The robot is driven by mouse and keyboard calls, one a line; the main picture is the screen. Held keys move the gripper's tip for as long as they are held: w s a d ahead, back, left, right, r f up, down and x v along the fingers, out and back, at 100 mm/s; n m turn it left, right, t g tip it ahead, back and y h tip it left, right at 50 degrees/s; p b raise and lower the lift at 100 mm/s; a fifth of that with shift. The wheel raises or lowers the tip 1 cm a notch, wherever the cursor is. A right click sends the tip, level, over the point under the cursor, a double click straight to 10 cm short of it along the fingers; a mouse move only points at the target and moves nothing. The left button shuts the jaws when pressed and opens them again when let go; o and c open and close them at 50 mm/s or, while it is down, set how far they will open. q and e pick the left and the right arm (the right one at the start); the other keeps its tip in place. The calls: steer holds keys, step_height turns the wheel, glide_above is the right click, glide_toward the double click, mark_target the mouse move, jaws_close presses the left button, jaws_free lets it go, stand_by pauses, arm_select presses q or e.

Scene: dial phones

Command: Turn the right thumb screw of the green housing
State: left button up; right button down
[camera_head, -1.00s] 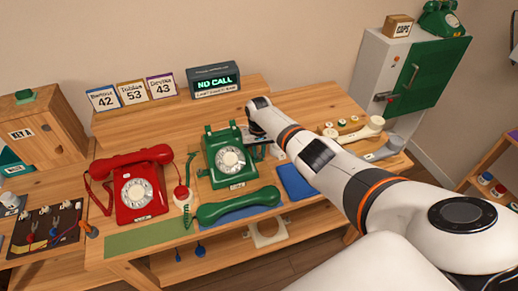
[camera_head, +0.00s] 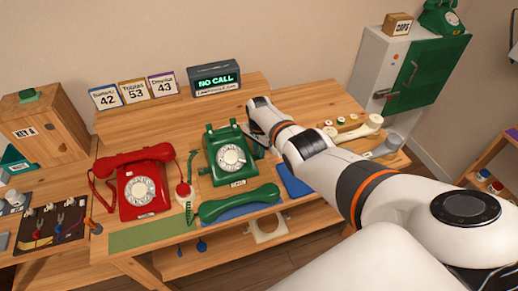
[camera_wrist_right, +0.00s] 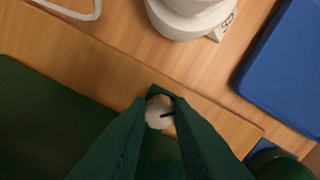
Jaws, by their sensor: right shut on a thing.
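The green housing is the body of the green dial phone (camera_head: 222,172) in the middle of the table; in the right wrist view it fills the left as a dark green surface (camera_wrist_right: 50,125). The right thumb screw (camera_wrist_right: 159,111) is a pale round knob with a dark mark, at the housing's edge. My right gripper (camera_wrist_right: 160,118) is shut on it, one dark finger on each side. In the head view my right gripper (camera_head: 254,147) is at the phone's right side, mostly hidden by my wrist. My left gripper is not in view.
The green handset (camera_head: 238,204) lies in front of the phone on a blue mat. A red phone (camera_head: 140,188) stands to the left. A blue pad (camera_head: 296,181) lies to the right. A display reading NO CALL (camera_head: 215,80) stands on the raised back shelf.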

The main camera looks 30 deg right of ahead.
steer(key=m, duration=0.3)
steer(key=shift+w+r+m, duration=0.1)
steer(key=shift+m, duration=0.3)
steer(key=shift+d+m, duration=0.1)
steer(key=shift+m, duration=1.8)
steer(key=c, duration=1.3)
jaws_free()
step_height(320, 180, up, 6)
steer(key=p, duration=0.4)
steer(key=shift+r+p, duration=0.4)
steer(key=shift+r, duration=2.55)
